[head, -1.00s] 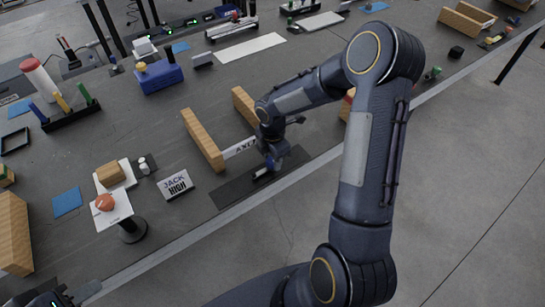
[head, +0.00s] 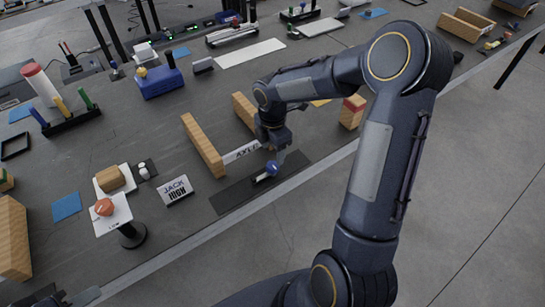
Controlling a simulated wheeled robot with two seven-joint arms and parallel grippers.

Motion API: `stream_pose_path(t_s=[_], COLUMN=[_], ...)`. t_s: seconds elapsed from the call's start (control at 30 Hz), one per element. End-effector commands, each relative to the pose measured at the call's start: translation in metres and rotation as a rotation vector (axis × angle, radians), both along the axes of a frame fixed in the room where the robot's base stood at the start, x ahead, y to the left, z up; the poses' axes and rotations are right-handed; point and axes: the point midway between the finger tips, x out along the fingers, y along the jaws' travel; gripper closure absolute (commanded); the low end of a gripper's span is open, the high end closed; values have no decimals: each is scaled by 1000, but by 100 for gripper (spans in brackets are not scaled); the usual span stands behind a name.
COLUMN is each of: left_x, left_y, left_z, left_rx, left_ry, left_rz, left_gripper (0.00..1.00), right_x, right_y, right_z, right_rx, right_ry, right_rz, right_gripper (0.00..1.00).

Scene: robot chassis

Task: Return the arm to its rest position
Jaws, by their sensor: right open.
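My right arm reaches from the bottom right over the dark workbench. Its gripper (head: 275,152) points down above a dark mat (head: 232,196) near the front edge. A small object with a blue end and a pale shaft (head: 271,168) lies on the mat just below the fingertips; whether they touch it I cannot tell. The right gripper is open. A dark part of my left gripper (head: 50,300) shows at the bottom left corner, cut off by the frame, so its jaws are not clear.
Two wooden blocks (head: 203,146) with an AXLE label (head: 241,152) stand beside the gripper. A JACK HIGH sign (head: 175,190), a red button stand (head: 105,207) and a blue toolbox (head: 160,80) are to the left. Bare floor (head: 470,180) lies right of the bench edge.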

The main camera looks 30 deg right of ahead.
Motion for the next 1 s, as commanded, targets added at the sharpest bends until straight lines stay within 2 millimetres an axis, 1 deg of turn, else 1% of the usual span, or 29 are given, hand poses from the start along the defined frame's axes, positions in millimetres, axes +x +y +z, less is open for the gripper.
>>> stream_pose_path(t_s=[0.03,0.17,0.63,0.7,0.77,0.87,0.9,0.97,1.0], left_x=[0,0,0,0,0,0,0,0,0], left_y=[0,0,0,0,0,0,0,0,0], left_z=[0,0,0,0,0,0,0,0,0], left_rx=[0,0,0,0,0,0,0,0,0], left_ry=[0,0,0,0,0,0,0,0,0], left_rz=[0,0,0,0,0,0,0,0,0], left_gripper=[64,64,64,64,64,64,64,64,64], right_x=[0,0,0,-2,-7,-26,-37,-57,-72], right_y=[0,0,0,0,0,2,3,7,10], right_z=[6,12,12,15,23,49,62,81,93], right_rx=[0,1,1,1,4,21,35,66,95], right_ry=[-2,-1,0,-4,-15,-52,-71,-101,-121], right_rz=[0,1,0,-15,-57,-210,-299,-453,-564], right_gripper=[41,41,41,41,41,41,41,41,41])
